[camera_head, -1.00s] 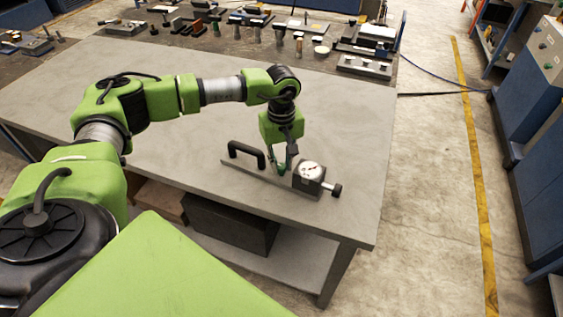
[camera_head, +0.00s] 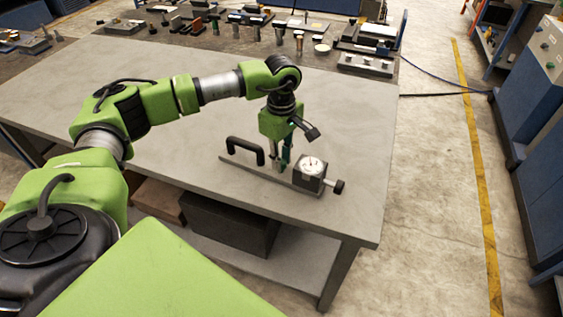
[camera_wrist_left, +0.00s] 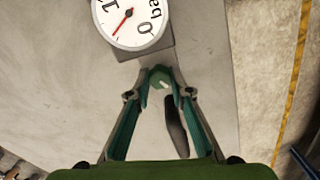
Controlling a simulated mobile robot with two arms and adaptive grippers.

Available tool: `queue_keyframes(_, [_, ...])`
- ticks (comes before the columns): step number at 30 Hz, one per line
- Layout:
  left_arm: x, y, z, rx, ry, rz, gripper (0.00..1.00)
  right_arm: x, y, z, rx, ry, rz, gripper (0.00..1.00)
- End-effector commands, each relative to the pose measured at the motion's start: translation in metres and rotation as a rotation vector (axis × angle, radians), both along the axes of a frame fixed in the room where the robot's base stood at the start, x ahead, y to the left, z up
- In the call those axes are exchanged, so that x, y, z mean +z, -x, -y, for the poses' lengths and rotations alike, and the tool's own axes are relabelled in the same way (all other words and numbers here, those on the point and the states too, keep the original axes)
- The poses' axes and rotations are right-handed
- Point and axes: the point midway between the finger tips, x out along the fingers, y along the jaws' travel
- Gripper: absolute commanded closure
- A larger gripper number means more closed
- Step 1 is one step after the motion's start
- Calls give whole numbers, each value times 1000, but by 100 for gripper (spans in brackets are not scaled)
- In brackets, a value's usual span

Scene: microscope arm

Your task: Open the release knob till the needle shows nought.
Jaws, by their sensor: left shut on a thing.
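The release knob (camera_wrist_left: 158,76) is small and green with a white mark, on the plate (camera_head: 232,163) between the black handle and the gauge. My left gripper (camera_head: 279,167) points down over the plate and is shut on the knob. The knob shows between its fingertips in the left wrist view; in the head view the fingers largely hide it. The gauge (camera_head: 312,168) is a grey box with a white dial just right of the gripper. In the left wrist view its dial (camera_wrist_left: 140,32) is cut by the top edge; the red needle points between 0 and 1, off the 0.
The black handle (camera_head: 243,146) stands on the plate left of the gripper and shows between the fingers in the left wrist view (camera_wrist_left: 177,128). A black end knob (camera_head: 339,187) sticks out right of the gauge. The grey table (camera_head: 180,130) is clear around the plate.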

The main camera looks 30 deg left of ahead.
Motion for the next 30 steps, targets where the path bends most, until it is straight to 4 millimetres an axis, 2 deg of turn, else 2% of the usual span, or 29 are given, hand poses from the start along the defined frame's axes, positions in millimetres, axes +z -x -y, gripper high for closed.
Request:
queue_keyframes(15, [-1,0,0,491,-1,2,100,-25,0,0,0,0,0,100])
queue_keyframes(30, [0,-1,0,886,-1,1,100,-37,0,0,0,0,0,100])
